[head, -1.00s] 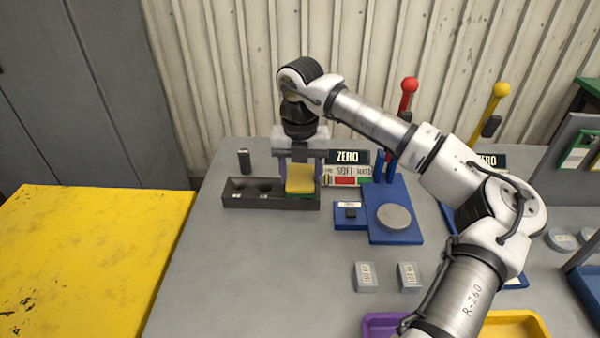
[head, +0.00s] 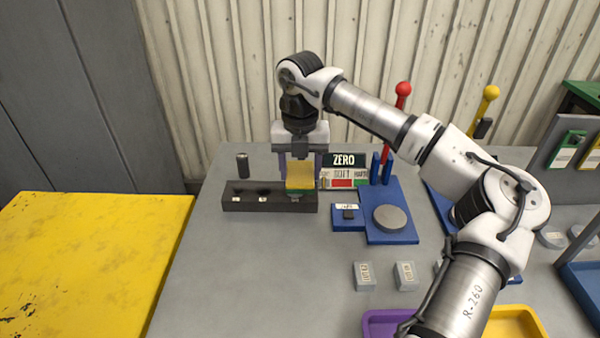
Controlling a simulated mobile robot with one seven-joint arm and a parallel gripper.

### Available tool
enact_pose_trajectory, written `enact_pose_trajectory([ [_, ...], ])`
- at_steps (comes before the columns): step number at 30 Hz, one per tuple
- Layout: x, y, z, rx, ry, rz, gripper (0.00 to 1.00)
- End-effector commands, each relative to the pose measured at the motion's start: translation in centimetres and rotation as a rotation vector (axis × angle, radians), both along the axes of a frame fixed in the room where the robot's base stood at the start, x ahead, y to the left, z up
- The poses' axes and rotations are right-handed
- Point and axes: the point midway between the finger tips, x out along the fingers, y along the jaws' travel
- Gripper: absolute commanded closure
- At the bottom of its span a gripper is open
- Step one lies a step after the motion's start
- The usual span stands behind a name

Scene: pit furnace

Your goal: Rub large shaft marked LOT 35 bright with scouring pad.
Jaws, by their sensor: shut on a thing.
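My gripper (head: 300,172) points down at the back left of the bench. It is shut on a scouring pad (head: 300,177), yellow above with a green underside. The pad is over the right end of a long dark block (head: 240,207) with recesses and small pale labels. A small greyish patch shows just under the pad; I cannot tell whether they touch. Two pale grey pieces with labels, left (head: 364,276) and right (head: 405,275), are on the bench front. No LOT 35 marking is readable, so I cannot tell which thing is the large shaft.
A dark upright cylinder (head: 242,165) stands behind the block. A blue stand (head: 392,226) with a grey disc and red-knobbed lever is to the right, beside a ZERO sign (head: 344,161). Purple (head: 385,323) and yellow (head: 520,322) trays are at the front. The bench's left front is clear.

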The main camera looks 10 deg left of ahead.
Motion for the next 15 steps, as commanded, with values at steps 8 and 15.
enact_pose_trajectory([
  [8, 0.1, 0.0, 2.2, 0.0, -0.001, 0.005, 0.68],
  [15, 0.3, 0.0, 3.9, 0.001, -0.001, 0.007, 0.68],
])
